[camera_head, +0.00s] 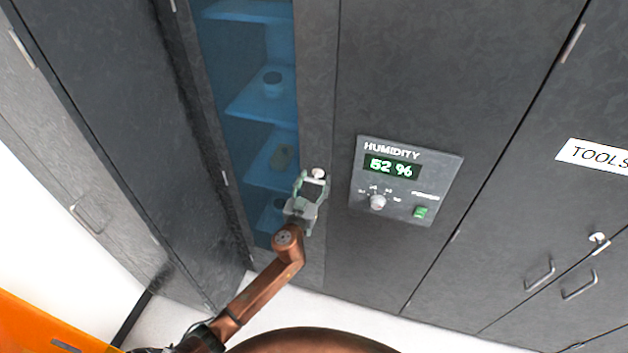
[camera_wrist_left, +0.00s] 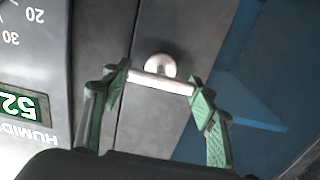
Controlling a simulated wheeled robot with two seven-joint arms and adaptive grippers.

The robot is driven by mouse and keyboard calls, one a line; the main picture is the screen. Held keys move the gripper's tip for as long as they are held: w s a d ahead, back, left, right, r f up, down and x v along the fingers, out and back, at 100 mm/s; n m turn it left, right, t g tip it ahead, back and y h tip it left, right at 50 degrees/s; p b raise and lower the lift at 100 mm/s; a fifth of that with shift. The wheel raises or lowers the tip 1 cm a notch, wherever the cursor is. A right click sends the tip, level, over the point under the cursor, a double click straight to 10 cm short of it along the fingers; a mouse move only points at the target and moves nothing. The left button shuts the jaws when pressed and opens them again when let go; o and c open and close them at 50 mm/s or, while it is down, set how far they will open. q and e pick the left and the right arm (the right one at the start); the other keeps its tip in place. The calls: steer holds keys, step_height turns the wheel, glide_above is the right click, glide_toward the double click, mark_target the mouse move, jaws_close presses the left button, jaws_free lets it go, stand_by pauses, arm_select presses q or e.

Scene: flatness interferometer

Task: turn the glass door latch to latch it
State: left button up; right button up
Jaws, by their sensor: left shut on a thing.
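The glass door latch shows as a small white round knob (camera_head: 318,173) on the grey door frame, right of the blue glass. In the left wrist view, the latch (camera_wrist_left: 161,82) is a pale bar in front of a round hub. My left gripper (camera_head: 312,184) is at the latch in the head view. In the left wrist view, its green fingers (camera_wrist_left: 159,84) are at the two ends of the bar, shut on it. In the head view the gripper hides most of the bar. My right gripper is in neither view.
The blue glass door (camera_head: 235,120) shows shelves with small items behind it. A humidity panel (camera_head: 440,185) reading 52 % with a knob and green switch is right of the latch. A cabinet labelled TOOLS (camera_head: 600,157) stands further right.

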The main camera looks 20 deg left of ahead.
arm_select(q)
steer(key=c, duration=0.3)
steer(key=shift+m, duration=0.8)
steer(key=m, duration=0.6)
steer(key=shift+d+f, duration=0.1)
steer(key=shift+d, duration=0.05)
steer(key=m, duration=0.5)
steer(key=shift+f+m, duration=0.1)
steer(key=shift+m, duration=0.2)
steer(key=shift+d+m+p, duration=0.1)
steer(key=shift+m+p, duration=0.4)
steer(key=shift+m, duration=1.5)
steer(key=shift+f, duration=0.1)
